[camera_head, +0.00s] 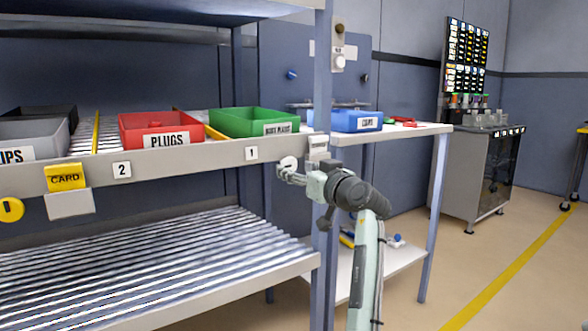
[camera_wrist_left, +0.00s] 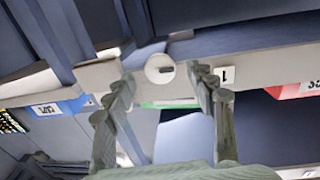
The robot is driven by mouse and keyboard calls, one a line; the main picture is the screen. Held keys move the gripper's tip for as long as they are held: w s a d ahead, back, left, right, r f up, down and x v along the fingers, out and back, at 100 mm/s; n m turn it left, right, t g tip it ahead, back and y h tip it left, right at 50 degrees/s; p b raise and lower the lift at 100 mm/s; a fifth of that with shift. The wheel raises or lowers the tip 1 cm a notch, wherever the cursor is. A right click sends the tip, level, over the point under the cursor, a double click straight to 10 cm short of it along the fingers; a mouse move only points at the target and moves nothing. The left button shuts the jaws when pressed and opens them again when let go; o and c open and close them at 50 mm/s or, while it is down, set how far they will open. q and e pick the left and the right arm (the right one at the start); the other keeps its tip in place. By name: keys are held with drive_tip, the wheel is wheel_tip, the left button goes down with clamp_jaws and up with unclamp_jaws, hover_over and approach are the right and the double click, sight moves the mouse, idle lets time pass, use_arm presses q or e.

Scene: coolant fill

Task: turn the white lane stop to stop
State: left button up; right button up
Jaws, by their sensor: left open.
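The white lane stop (camera_head: 288,163) is a small round knob on the front rail of the upper shelf, right of the lane 1 label. In the left wrist view the lane stop (camera_wrist_left: 159,68) is a white disc with a short dark mark on its right side. My left gripper (camera_head: 285,172) is at the rail, close by the knob, and partly covers it. In the left wrist view the open fingers of the left gripper (camera_wrist_left: 160,82) lie on either side of the disc. Whether they touch it I cannot tell. My right gripper is not in view.
A red PLUGS bin (camera_head: 160,129), a green bin (camera_head: 253,121) and a blue bin (camera_head: 345,121) stand at shelf height. A yellow CARD tag (camera_head: 65,177) hangs on the rail. A shelf post (camera_head: 322,80) rises just right of the knob.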

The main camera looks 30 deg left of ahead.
use_arm(q)
drive_tip(key=shift+x, duration=1.05)
drive_tip(key=shift+c, duration=0.5)
clamp_jaws()
